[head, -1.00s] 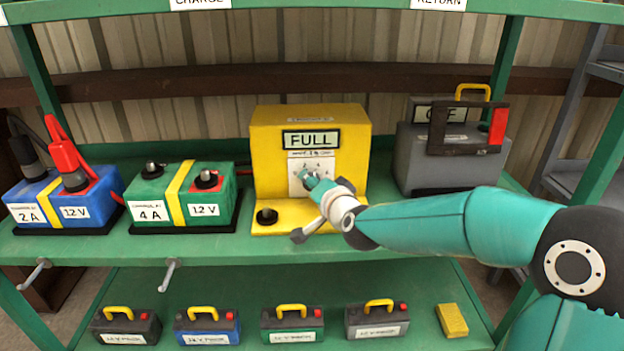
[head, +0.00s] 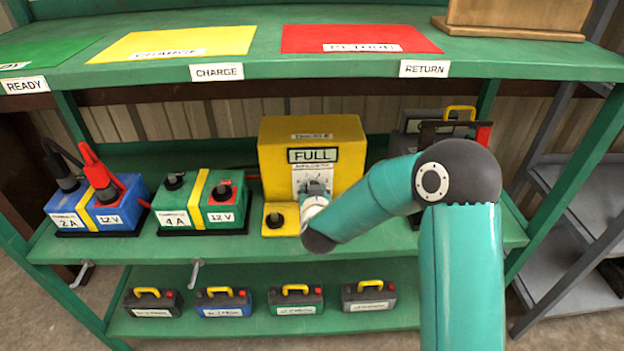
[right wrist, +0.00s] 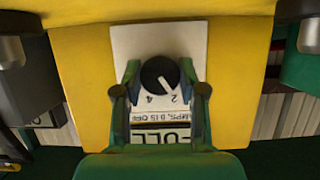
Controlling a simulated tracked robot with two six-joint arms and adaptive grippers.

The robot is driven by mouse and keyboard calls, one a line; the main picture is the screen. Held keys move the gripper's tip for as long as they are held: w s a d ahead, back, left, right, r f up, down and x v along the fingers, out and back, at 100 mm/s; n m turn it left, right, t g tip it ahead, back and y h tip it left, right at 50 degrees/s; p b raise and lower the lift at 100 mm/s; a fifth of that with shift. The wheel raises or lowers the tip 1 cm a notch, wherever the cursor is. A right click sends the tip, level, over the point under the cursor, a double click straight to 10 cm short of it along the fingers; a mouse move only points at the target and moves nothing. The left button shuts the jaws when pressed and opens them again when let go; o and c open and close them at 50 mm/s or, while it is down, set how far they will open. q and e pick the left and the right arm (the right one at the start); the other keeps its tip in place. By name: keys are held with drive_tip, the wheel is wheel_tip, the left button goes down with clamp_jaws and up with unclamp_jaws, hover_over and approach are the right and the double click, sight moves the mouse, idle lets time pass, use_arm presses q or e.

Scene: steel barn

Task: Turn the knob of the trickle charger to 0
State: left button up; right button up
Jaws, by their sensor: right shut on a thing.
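The trickle charger is the yellow box (head: 277,160) on the middle shelf, with a FULL display (head: 312,155) and a white dial plate (head: 318,172). My right gripper (head: 316,187) is at that plate in the head view and covers the knob. In the right wrist view my right gripper (right wrist: 160,88) has its fingers on either side of the round black knob (right wrist: 158,73) and is shut on it. The knob's white pointer mark aims down-right in that picture. Dial figures 2 and 4 show below the knob; 0 on the scale cannot be made out. My left gripper is out of view.
A green charger (head: 200,204) and a blue one (head: 98,212) with clamps stand left of the yellow box. A grey unit (head: 405,143) is behind my right arm. Several small batteries (head: 223,301) sit on the lower shelf. Coloured mats (head: 180,42) lie on the top shelf.

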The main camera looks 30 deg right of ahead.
drive_tip(key=n+p, duration=0.1)
drive_tip(key=h+p, duration=0.1)
drive_tip(key=n+p, duration=0.1)
drive_tip(key=shift+w+a+r+n+g, duration=0.15)
drive_tip(key=shift+a+r+n+g, duration=0.05)
drive_tip(key=shift+a+n+g, duration=0.1)
drive_tip(key=shift+f+n+h+p, duration=0.1)
drive_tip(key=shift+n+h+p, duration=0.75)
drive_tip(key=shift+n+h, duration=0.2)
drive_tip(key=o, duration=1.1)
drive_tip(key=shift+w+f, duration=0.1)
drive_tip(key=shift+o, duration=0.2)
drive_tip(key=shift+g, duration=0.3)
